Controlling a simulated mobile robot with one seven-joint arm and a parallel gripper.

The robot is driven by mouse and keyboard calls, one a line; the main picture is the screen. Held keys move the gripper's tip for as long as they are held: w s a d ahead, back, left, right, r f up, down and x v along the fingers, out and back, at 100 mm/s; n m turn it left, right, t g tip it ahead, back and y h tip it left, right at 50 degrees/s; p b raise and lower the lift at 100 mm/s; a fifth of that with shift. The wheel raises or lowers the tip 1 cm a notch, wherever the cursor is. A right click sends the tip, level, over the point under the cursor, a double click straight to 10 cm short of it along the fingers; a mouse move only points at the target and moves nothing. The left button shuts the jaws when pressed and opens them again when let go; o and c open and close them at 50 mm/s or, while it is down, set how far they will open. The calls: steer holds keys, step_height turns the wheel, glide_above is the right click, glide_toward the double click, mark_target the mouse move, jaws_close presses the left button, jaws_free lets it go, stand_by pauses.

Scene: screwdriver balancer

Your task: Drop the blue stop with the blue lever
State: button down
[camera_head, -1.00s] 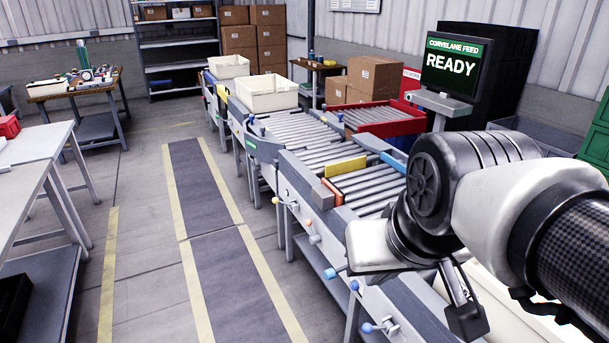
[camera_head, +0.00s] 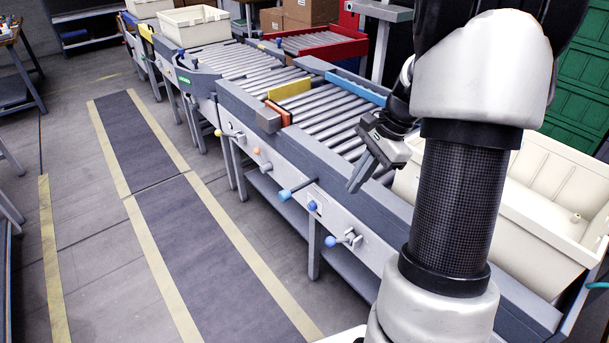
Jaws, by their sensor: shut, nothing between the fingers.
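A blue bar (camera_head: 355,89), which looks like the blue stop, lies along the far side of the roller lane; I cannot tell whether it is raised. On the near side panel, a lever with a light blue cylindrical handle (camera_head: 287,194) points left, with a small blue knob (camera_head: 312,206) beside it. Further right, another lever ends in a blue ball (camera_head: 330,241). My gripper (camera_head: 356,184) is shut and empty. It points down over the near edge of the rollers, apart from these levers and to the right of the light blue handle.
A yellow bar (camera_head: 289,89) and an orange bar (camera_head: 278,112) stand on the rollers. Yellow (camera_head: 218,132) and orange (camera_head: 257,151) knobs sit further left on the panel. A cream bin (camera_head: 553,215) stands right of my arm. The aisle mat (camera_head: 195,215) is clear.

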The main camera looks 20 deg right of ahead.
steer(key=d+f+m, duration=0.2)
steer(key=f, duration=0.2)
steer(key=w+d+f+m+y+b, duration=0.1)
steer(key=d+f, duration=0.2)
steer(key=f, duration=0.1)
steer(key=d+f+m+b, duration=0.1)
steer(key=d+f+m, duration=0.1)
steer(key=d+f, duration=0.1)
steer(key=shift+w+f+m+t+y, duration=0.15)
steer(key=shift+f+t+y, duration=0.05)
steer(key=shift+f, duration=0.2)
steer(key=shift+w+f+m+t+y, duration=0.1)
steer(key=shift+f+m+t+y, duration=0.1)
steer(key=shift+f, duration=0.15)
steer(key=shift+a, duration=0.1)
steer(key=b, duration=0.2)
glide_toward(335, 240)
steer(key=x, duration=0.4)
steer(key=shift+w+f, duration=0.1)
steer(key=shift+f, duration=0.4)
steer(key=shift+w+a+f, duration=0.25)
steer(key=shift+a+f, duration=0.2)
